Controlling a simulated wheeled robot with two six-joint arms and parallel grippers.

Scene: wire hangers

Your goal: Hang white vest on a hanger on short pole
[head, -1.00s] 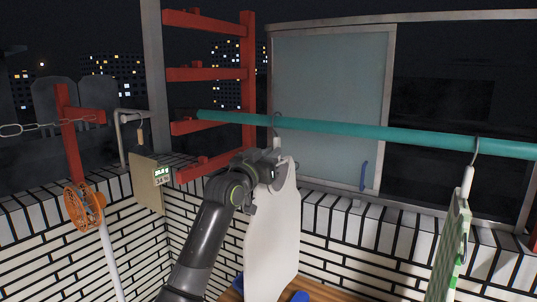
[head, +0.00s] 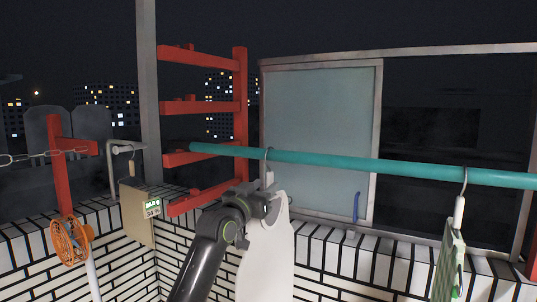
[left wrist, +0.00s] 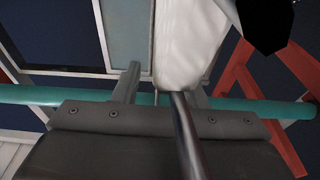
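The white vest (head: 266,255) hangs on its hanger below the teal pole (head: 330,160). The hanger's wire hook (head: 267,153) appears to loop over this pole, with a pale neck (head: 269,179) below it. My left gripper (head: 274,194) is at the hanger, just under the pole and in front of the vest's top. In the left wrist view its two fingers (left wrist: 160,90) stand apart, with a grey rod and the white vest (left wrist: 188,45) showing between them. A gap shows beside the rod. My right gripper is not in view.
A bent grey pipe (head: 113,165) with a beige display box (head: 138,213) stands left. A red rack (head: 240,110), an orange reel (head: 70,241) and a tiled wall surround the space. The pole's middle is clear.

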